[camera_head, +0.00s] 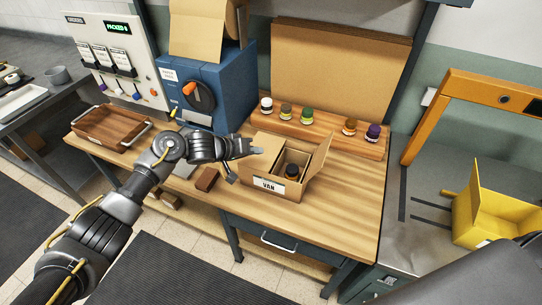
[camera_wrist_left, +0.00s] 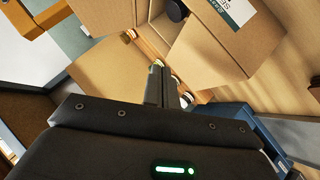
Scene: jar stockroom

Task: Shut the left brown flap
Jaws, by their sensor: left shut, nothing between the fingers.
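An open brown cardboard box (camera_head: 266,184) with a white label stands on the wooden bench. A dark-lidded jar (camera_head: 292,171) sits inside it; a dark round lid (camera_wrist_left: 176,10) also shows in the wrist view. The right flap (camera_head: 319,156) stands up. The left brown flap (camera_head: 257,164) is raised at the box's left side, partly hidden by my gripper. My left gripper (camera_head: 256,150) is shut and empty, with its fingertips beside that flap; I cannot tell whether they touch. In the wrist view the shut fingers (camera_wrist_left: 157,82) point toward brown cardboard (camera_wrist_left: 208,48). My right gripper is out of view.
A wooden rack (camera_head: 330,132) with several coloured jars stands behind the box. A blue machine (camera_head: 232,85) and a brown tray (camera_head: 105,125) are to the left. A small brown block (camera_head: 207,179) lies near my gripper. A yellow bin (camera_head: 490,215) is at the right.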

